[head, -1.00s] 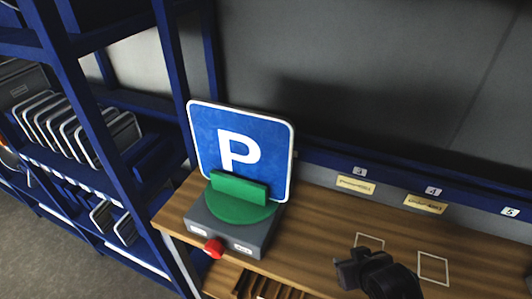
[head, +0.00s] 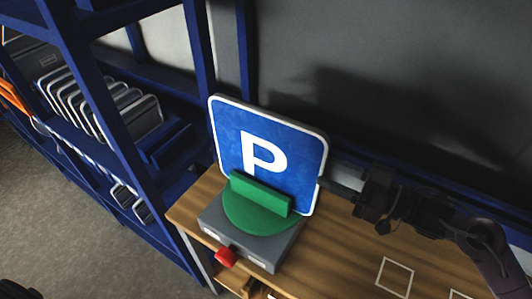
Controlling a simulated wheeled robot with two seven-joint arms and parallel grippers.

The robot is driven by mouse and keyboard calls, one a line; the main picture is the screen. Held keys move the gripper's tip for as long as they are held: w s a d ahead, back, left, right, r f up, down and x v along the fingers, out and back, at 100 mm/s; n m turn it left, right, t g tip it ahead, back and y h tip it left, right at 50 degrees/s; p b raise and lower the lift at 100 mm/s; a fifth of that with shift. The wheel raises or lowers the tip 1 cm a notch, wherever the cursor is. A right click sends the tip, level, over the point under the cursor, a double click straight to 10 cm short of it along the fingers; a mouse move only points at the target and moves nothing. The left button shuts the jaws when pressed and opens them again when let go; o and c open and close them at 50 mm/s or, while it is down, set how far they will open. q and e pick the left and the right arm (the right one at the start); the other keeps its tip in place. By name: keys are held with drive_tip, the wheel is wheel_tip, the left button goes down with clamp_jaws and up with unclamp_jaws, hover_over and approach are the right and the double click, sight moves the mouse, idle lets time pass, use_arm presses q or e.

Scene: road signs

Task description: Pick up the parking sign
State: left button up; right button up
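The parking sign (head: 285,130) is a blue square plate with a white P and a pale border. It stands tilted slightly back in a green holder (head: 262,197) on a grey box with a red button (head: 226,256), on the wooden bench. A dark piece in the bottom left corner may be part of my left arm; no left fingers show.
A blue shelf rack (head: 95,95) with several upright plates stands left of the bench. A grey wall (head: 400,60) rises behind. The wooden bench (head: 335,262) is clear in front of my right arm, with white outlined squares (head: 395,277) on it.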

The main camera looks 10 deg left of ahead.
sight(305, 157)
drive_tip(key=p+x, duration=0.1)
drive_tip(key=x, duration=0.1)
drive_tip(key=p+x, duration=0.1)
drive_tip(key=x, duration=0.1)
drive_tip(key=p+x, duration=0.1)
drive_tip(key=x, duration=0.1)
drive_tip(key=shift+w+a+r, duration=0.25)
drive_tip(key=shift+a+r, duration=0.05)
drive_tip(key=shift+r, duration=0.05)
drive_tip(key=shift+w+a+f, duration=0.1)
drive_tip(key=shift+a+f, duration=0.05)
drive_tip(key=shift+a, duration=0.1)
drive_tip(key=shift+d, duration=0.1)
drive_tip(key=c, duration=0.8)
clamp_jaws()
